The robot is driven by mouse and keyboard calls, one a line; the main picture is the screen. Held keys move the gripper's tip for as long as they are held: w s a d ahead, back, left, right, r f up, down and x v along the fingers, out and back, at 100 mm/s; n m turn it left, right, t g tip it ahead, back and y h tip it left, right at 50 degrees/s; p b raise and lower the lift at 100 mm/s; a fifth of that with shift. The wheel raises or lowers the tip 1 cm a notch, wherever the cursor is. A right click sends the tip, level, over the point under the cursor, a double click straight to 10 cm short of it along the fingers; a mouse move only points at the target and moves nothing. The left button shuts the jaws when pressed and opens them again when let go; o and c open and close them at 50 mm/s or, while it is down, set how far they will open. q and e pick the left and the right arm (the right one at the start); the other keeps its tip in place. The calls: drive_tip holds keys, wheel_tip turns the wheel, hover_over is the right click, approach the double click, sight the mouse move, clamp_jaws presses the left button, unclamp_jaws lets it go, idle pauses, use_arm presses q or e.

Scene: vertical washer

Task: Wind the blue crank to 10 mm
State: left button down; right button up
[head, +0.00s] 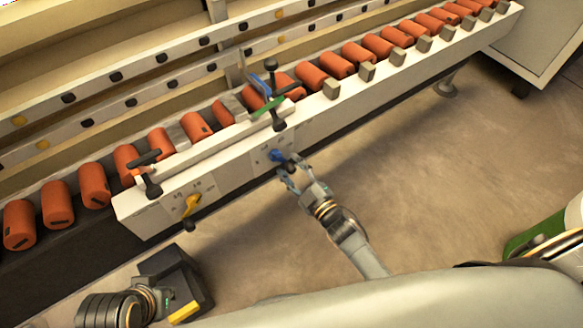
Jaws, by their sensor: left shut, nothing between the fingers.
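The blue crank (276,155) sits on the front face of the long white washer's box, its dark handle pointing down right. My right gripper (293,172) is right at this handle, its two fingers spread to either side. I cannot tell whether they touch it. The scale reading is too small to read. My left gripper (158,297) is low at the bottom left, shut and empty, away from the crank and beside a dark box.
A yellow crank (192,205) is left of the blue one on the same face. Black-handled clamps (147,176) and a green lever (267,107) stand above. Orange cylinders (126,165) line the machine. The dark box (183,278) stands on the floor.

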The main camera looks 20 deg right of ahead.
drive_tip(key=v, duration=1.2)
idle(0.4)
